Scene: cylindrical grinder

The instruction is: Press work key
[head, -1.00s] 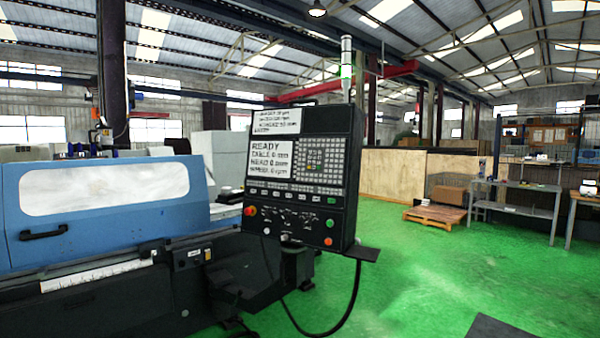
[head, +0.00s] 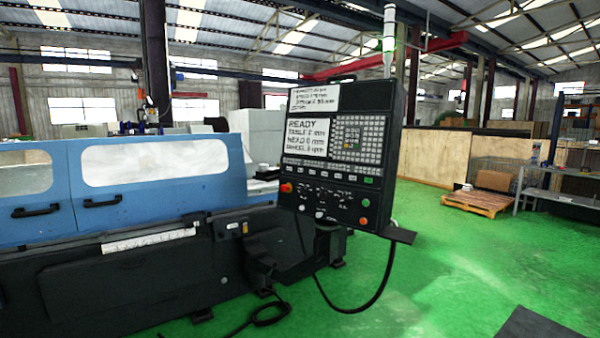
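The control panel (head: 340,155) is a dark box on a mount at the right end of the blue grinder (head: 150,175). Its screen (head: 306,137) reads READY with several lines of values. A key grid (head: 358,139) is right of the screen, with a row of keys (head: 330,172) below. Lower down are a red button (head: 286,188), a green button (head: 366,202), an orange-red button (head: 362,221) and several small knobs. Key labels are too small to read, so I cannot tell which is the work key. Neither of my grippers is in view.
A small dark shelf (head: 398,235) juts from the panel's lower right. A black cable (head: 345,308) hangs to the floor. The green floor (head: 445,260) is open at the right. A wooden pallet (head: 477,202) and a metal shelf (head: 550,195) stand farther back.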

